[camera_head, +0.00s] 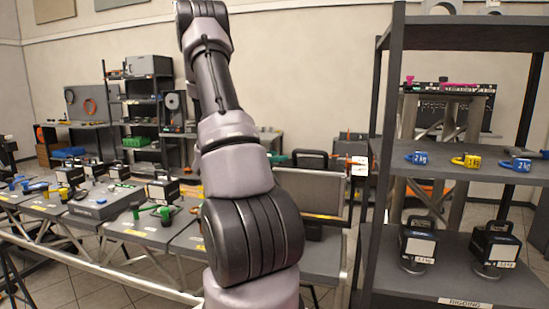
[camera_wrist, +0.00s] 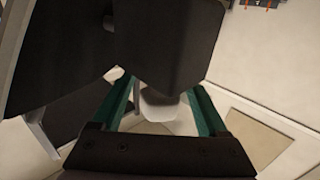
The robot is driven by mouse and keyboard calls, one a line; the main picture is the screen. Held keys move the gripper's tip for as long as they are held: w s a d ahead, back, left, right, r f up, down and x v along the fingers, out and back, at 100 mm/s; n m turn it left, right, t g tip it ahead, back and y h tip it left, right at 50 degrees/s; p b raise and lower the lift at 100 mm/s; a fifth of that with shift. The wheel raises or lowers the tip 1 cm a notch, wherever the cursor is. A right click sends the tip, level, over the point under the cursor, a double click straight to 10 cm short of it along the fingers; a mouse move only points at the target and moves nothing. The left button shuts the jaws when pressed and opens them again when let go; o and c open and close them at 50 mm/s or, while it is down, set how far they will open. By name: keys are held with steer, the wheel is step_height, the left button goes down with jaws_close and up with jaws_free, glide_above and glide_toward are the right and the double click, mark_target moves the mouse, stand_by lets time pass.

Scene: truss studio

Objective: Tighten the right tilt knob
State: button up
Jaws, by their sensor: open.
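In the wrist view my gripper (camera_wrist: 160,88) is open, with its two green fingers apart. A dark block (camera_wrist: 160,45) lies beyond and partly between the fingertips. A pale rounded piece (camera_wrist: 160,106) shows below the block, between the fingers; I cannot tell whether the fingers touch it or whether it is part of the tilt knob. No right tilt knob can be clearly made out in either view. In the head view my arm rises through the middle and leaves the top edge, so my gripper is not seen there.
A dark shelf rack (camera_head: 455,143) at right holds blue and yellow weights (camera_head: 466,160) and black lamp-like boxes (camera_head: 418,243). A long bench (camera_head: 145,229) with tools runs left. A large dark panel (camera_wrist: 50,45) fills the wrist view's left; pale wall shows right.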

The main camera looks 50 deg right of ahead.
mark_target(274, 166)
jaws_close()
